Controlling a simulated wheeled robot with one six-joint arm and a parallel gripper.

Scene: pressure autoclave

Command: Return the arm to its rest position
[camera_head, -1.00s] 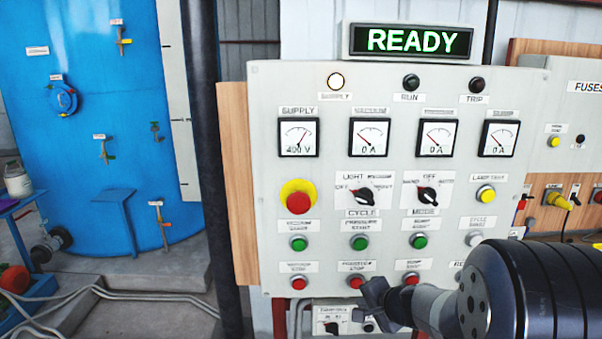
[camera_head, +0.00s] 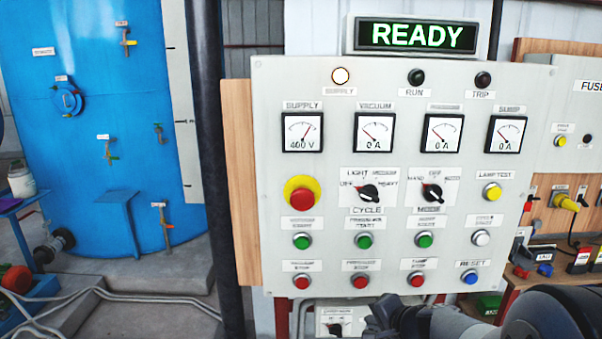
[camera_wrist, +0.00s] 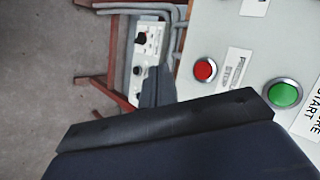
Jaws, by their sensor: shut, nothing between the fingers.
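My arm shows at the bottom right of the head view, low in front of the panel's lower edge. My gripper (camera_head: 382,320) is shut and empty, below the red stop buttons and apart from the panel face as far as I can tell. In the wrist view the closed dark fingers (camera_wrist: 157,88) point up past the dark gripper body, with nothing between them. The grey control panel (camera_head: 265,240) stands upright in front of me. Its display (camera_head: 416,36) reads READY in green.
The panel carries a red emergency button (camera_head: 302,198), two black selectors and several push buttons, including a blue RESET button (camera_head: 470,277). A small lower box (camera_head: 335,320) sits beneath it. A bench with tools (camera_head: 560,275) stands right. A blue tank (camera_head: 90,150) stands left.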

